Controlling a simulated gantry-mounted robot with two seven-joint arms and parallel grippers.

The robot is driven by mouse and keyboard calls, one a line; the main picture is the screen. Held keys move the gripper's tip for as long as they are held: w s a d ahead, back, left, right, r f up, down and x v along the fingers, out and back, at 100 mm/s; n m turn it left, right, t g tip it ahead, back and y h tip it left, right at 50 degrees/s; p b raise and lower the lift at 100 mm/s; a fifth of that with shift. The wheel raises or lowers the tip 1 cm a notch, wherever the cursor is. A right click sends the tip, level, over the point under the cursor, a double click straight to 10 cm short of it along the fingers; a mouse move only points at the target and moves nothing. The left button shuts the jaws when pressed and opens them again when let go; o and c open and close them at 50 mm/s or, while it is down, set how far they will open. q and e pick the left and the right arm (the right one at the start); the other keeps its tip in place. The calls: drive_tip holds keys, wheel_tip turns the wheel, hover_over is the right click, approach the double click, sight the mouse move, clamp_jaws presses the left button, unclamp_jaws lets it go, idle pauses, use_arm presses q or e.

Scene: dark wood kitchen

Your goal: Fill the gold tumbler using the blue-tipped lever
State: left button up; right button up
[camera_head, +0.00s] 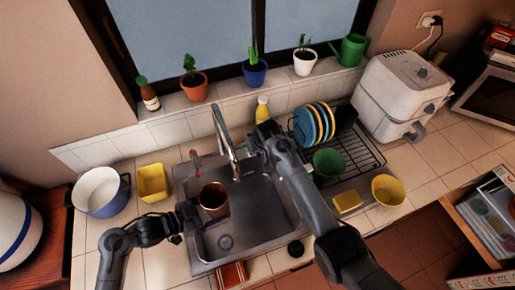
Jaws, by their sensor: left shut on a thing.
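The gold tumbler (213,197) is upright over the left part of the metal sink (262,226), its dark open mouth facing up. My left gripper (196,211) is shut on the tumbler from its left side. The tap (223,134) rises behind the sink, with its spout near and behind the tumbler. A red-tipped lever (195,160) stands left of the tap. My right gripper (253,143) is just right of the tap, seen from behind; its fingers are hard to make out. I cannot see the blue-tipped lever; my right arm covers that area.
A yellow tub (153,183) and a blue-white pot (101,192) stand left of the sink. A yellow bottle (262,109) is behind my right gripper. A dish rack (358,154) with plates, a green bowl (328,162) and a yellow sponge (348,201) are on the right.

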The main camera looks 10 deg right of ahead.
drive_tip(key=shift+f, duration=0.1)
clamp_jaws()
drive_tip(key=shift+d, duration=0.2)
idle(0.5)
drive_tip(key=w+d+n, duration=0.1)
drive_tip(key=n, duration=0.1)
drive_tip(key=w+d+n+g+y, duration=0.1)
drive_tip(key=d+n, duration=0.1)
drive_tip(key=n, duration=0.1)
drive_tip(key=w+d+n+y, duration=0.1)
drive_tip(key=n, duration=0.1)
drive_tip(key=shift+d+f+n+g, duration=0.15)
drive_tip(key=shift+d+n+g, duration=0.15)
drive_tip(key=shift+w, duration=0.1)
idle(0.4)
